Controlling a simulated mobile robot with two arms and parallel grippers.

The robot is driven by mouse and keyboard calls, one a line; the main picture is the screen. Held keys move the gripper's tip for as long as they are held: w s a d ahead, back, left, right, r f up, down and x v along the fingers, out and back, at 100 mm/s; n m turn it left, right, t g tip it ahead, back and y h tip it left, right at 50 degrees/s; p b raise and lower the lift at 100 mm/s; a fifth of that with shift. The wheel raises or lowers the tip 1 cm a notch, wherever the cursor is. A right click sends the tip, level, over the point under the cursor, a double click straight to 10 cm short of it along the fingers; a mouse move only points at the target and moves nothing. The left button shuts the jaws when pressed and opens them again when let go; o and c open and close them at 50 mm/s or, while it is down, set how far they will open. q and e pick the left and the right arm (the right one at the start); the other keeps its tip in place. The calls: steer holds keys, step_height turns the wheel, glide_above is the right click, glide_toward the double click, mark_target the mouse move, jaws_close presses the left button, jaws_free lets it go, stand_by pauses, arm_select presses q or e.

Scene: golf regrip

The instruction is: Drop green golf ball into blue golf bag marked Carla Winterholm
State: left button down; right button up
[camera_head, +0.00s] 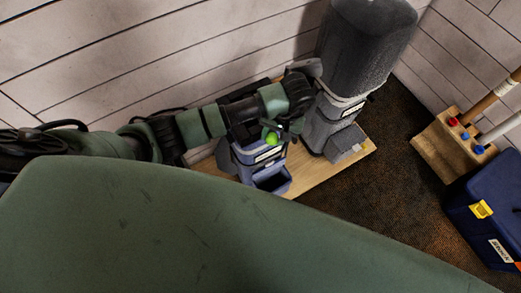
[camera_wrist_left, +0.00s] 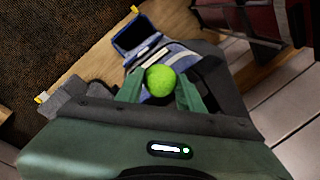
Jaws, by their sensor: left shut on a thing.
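The green golf ball (camera_head: 271,138) is held by my left gripper (camera_head: 274,134), whose two green fingers are shut on it. In the left wrist view the ball (camera_wrist_left: 160,80) sits between the fingertips (camera_wrist_left: 160,88). The blue golf bag (camera_head: 262,160) stands on a wooden board right below and behind the ball. It also shows in the left wrist view (camera_wrist_left: 176,52), with an open blue pocket (camera_wrist_left: 134,34). Its label is too small to read. The arm and gripper hide part of the bag's top. My right gripper is not in view.
A tall grey bag (camera_head: 365,50) stands close on the right of the blue bag on the wooden board (camera_head: 310,172). A dark blue box (camera_head: 490,212) and a wooden rack (camera_head: 450,143) with handles are at the right. A dark red bag (camera_wrist_left: 250,18) shows in the left wrist view.

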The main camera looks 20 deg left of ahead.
arm_select(q)
steer(key=c, duration=0.8)
jaws_free()
steer(key=r, duration=0.2)
steer(key=d+r, duration=0.1)
steer(key=r, duration=0.4)
steer(key=shift+d+r+b, duration=0.25)
steer(key=shift+r+b, duration=0.1)
steer(key=shift+d, duration=0.1)
